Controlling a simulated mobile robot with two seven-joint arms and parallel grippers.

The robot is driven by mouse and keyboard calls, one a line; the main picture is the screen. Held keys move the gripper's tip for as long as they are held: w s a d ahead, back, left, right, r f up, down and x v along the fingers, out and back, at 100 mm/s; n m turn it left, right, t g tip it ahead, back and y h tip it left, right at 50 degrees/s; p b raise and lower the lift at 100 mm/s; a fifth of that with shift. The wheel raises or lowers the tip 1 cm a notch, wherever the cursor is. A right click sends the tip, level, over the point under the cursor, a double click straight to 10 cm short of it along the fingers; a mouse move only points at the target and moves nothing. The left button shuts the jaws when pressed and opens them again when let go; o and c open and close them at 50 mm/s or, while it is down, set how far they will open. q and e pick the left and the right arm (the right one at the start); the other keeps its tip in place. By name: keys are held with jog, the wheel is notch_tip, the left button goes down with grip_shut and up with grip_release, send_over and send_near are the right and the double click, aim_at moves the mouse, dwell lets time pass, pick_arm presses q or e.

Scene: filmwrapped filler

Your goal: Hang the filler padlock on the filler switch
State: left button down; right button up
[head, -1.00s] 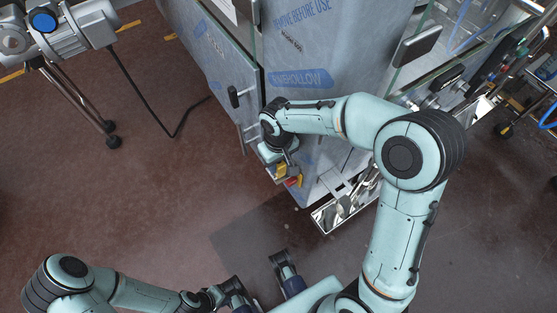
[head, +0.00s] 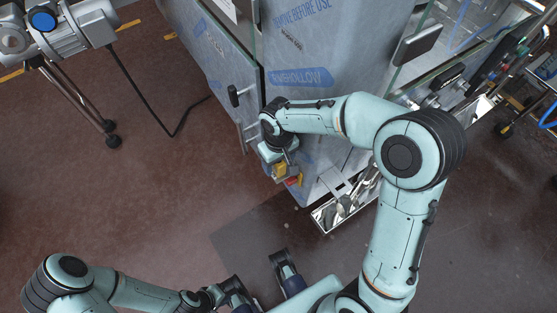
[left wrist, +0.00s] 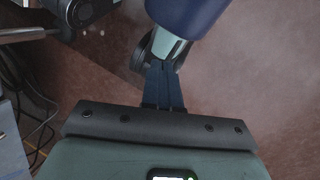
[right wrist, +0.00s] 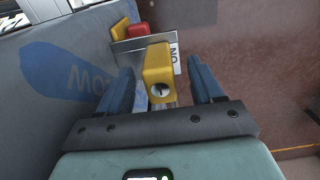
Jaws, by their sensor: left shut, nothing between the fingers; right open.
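The yellow padlock (right wrist: 158,72) is between the two fingers of my right gripper (right wrist: 161,82), its keyhole end facing the wrist camera. The fingers are open, with a gap on both sides of the padlock. The switch (right wrist: 137,30), with red and yellow parts and a metal plate, is just behind it on the wrapped cabinet. The shackle is mostly hidden, so I cannot tell whether it passes through the switch. In the head view the padlock (head: 280,170) and red switch part (head: 292,182) show below my right wrist. My left gripper (left wrist: 165,88) is shut and empty, away from the cabinet.
The film-wrapped cabinet (head: 320,45) has a door with a dark handle (head: 237,96) at its left. A shiny metal tray (head: 328,215) juts out low at right. A motor unit on a stand (head: 75,30) is at upper left.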

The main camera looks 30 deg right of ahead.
pick_arm(q)
jog(key=shift+s+r+p, duration=0.25)
jog(key=shift+r+p, duration=0.25)
jog(key=shift+p, duration=0.15)
jog(key=shift+s+r+p, duration=0.2)
jog(key=shift+r+p, duration=0.3)
jog(key=shift+p, duration=0.1)
pick_arm(e)
notch_tip(320, 180, up, 13)
jog(key=shift+r, duration=0.2)
pick_arm(q)
jog(key=shift+s, duration=0.15)
